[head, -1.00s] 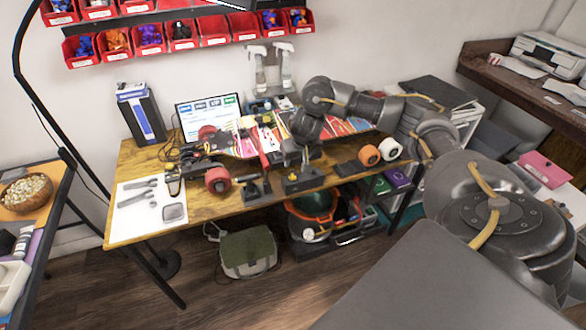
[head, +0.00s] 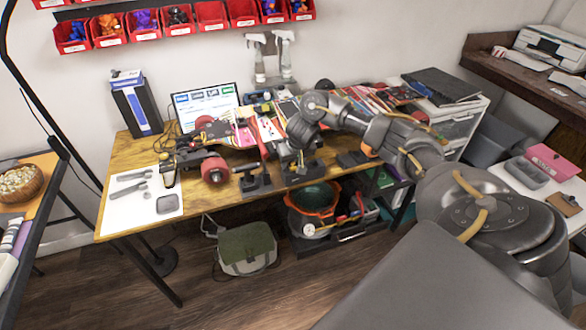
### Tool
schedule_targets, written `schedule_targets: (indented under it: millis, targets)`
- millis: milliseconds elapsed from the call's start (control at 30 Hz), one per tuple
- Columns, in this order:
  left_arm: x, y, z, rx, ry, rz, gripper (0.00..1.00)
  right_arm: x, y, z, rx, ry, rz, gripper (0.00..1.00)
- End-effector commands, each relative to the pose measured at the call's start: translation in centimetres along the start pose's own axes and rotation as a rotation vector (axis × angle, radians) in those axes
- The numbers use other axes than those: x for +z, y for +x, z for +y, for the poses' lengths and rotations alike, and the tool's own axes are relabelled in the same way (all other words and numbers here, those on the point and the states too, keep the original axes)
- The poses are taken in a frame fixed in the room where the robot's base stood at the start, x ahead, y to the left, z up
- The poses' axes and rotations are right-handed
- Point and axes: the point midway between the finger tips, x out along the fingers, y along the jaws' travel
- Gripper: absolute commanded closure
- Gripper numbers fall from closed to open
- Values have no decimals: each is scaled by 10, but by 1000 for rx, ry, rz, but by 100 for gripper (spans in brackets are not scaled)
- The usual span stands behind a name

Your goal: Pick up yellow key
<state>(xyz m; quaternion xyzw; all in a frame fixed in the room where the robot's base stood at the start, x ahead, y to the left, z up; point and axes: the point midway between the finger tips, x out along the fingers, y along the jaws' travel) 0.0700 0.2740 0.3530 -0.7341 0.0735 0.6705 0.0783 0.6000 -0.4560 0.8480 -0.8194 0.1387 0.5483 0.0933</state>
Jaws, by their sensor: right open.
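I cannot make out a yellow key for certain at this size. A small dark tool with a yellowish edge (head: 168,177) is at the right side of the white mat (head: 112,214) on the wooden table (head: 130,155). My right gripper (head: 301,164) is over the front middle of the table, pointing down, by a dark stand (head: 303,178). Its jaws are small and partly lost against the dark parts there; it is open, with nothing seen in it. My left gripper is out of view.
A skateboard with a red wheel (head: 215,170) fills the table's middle, beside another dark stand (head: 254,182). A screen (head: 205,100) and spray bottles (head: 286,58) stand behind. The mat has bare room around grey tool shapes.

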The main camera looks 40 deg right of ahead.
Motion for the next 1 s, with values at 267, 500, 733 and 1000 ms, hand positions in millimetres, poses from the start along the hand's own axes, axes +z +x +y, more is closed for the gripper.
schedule_targets:
  millis: [267,500,733,1000]
  targets:
    - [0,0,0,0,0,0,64,0,4,0,0,-1,0,53]
    - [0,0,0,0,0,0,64,0,4,0,0,0,0,83]
    - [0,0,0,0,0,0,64,0,3,0,0,0,0,100]
    - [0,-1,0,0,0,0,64,-3,-2,0,-1,0,2,100]
